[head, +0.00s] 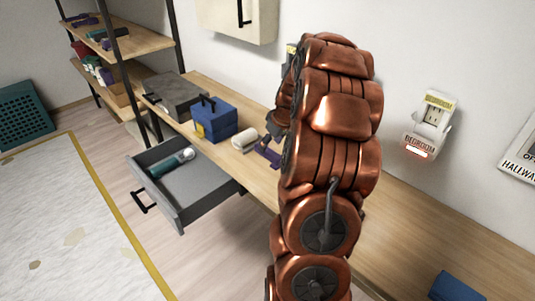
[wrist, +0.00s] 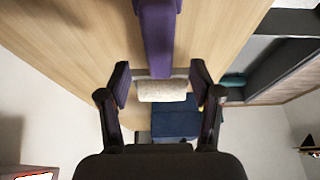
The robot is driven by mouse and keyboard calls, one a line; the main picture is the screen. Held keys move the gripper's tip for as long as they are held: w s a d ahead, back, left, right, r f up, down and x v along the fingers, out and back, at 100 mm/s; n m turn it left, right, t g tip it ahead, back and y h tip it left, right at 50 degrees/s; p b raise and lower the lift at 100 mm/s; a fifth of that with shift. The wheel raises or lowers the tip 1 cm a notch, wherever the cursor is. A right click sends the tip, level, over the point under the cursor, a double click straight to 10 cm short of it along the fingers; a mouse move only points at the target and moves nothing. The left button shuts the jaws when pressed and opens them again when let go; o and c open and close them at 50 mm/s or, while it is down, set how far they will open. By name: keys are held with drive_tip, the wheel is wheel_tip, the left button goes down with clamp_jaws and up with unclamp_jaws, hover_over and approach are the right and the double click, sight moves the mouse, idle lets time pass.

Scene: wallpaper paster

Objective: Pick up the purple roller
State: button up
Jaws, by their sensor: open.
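The purple roller (head: 267,154) lies on the wooden worktop (head: 420,215), just left of my arm in the head view. It has a purple handle and a whitish cylinder. In the wrist view its purple handle (wrist: 158,42) runs down from the top edge, and the cylinder (wrist: 162,90) shows between my fingers. My gripper (wrist: 159,70) is open, with one finger on each side of the roller. I cannot tell whether the fingers touch it. In the head view my copper arm hides most of the gripper.
A blue box (head: 214,124) and a grey case (head: 174,95) stand on the worktop left of the roller. An open grey drawer (head: 205,190) juts out below, holding a teal-handled roller (head: 172,163). Shelves (head: 140,42) stand at the back left. Worktop right of my arm is mostly clear.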

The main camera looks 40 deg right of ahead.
sight(268, 150)
drive_tip(key=shift+p+x, duration=0.65)
drive_tip(key=shift+x, duration=1.85)
drive_tip(key=shift+s, duration=0.2)
drive_tip(key=shift+c, duration=0.4)
clamp_jaws()
